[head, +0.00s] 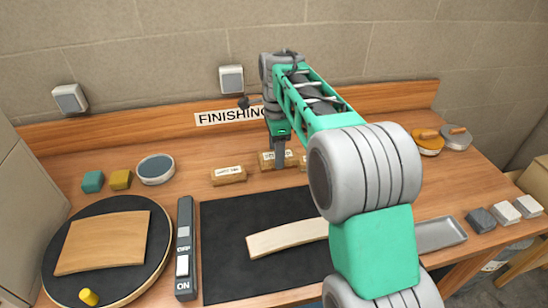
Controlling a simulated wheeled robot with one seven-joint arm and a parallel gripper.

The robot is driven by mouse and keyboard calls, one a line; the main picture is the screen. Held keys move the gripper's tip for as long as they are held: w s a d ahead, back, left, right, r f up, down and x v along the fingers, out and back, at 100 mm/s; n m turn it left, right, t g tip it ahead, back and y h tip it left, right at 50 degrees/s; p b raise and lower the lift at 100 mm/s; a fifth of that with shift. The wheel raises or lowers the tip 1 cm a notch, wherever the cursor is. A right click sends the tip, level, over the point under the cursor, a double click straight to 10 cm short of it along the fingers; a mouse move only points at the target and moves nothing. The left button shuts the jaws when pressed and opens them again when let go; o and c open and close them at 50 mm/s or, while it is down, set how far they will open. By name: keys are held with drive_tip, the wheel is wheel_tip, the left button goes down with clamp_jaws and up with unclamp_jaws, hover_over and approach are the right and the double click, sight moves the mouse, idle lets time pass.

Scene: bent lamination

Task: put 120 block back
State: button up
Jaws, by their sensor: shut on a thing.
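My gripper (279,157) points down at the back of the bench, below the FINISHING sign. It is shut on a tan block with a pale label (266,156), the middle one of a row. The label's print is too small to read, so I cannot tell if it says 120. The fingers cover part of this block, and I cannot tell whether it touches the bench. Another labelled tan block (228,174) lies just left. A third tan block (303,163) shows at the right, mostly hidden by my arm.
A black mat (225,225) bears a curved pale wood strip (285,238). Left are a round turntable (60,285) with a bent wood panel (105,242), a switch box (184,250), a round tin (155,169) and teal (93,181) and yellow (121,179) blocks. A metal tray (440,234) lies right.

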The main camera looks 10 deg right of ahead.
drive_tip(key=w+f, duration=0.2)
drive_tip(key=w+f+p, duration=0.1)
drive_tip(key=w+f, duration=0.1)
drive_tip(key=w+f+p, duration=0.1)
drive_tip(key=w+f, duration=0.1)
drive_tip(key=w, duration=0.1)
drive_tip(key=shift+d+f, duration=0.2)
drive_tip(key=shift+d, duration=0.2)
drive_tip(key=shift+w+f+p, duration=0.15)
drive_tip(key=shift+f+p, duration=0.05)
drive_tip(key=shift+f, duration=0.75)
drive_tip(key=shift+w+f+p, duration=0.15)
drive_tip(key=shift+f, duration=0.75)
drive_tip(key=shift+f, duration=0.2)
drive_tip(key=o, duration=1.2)
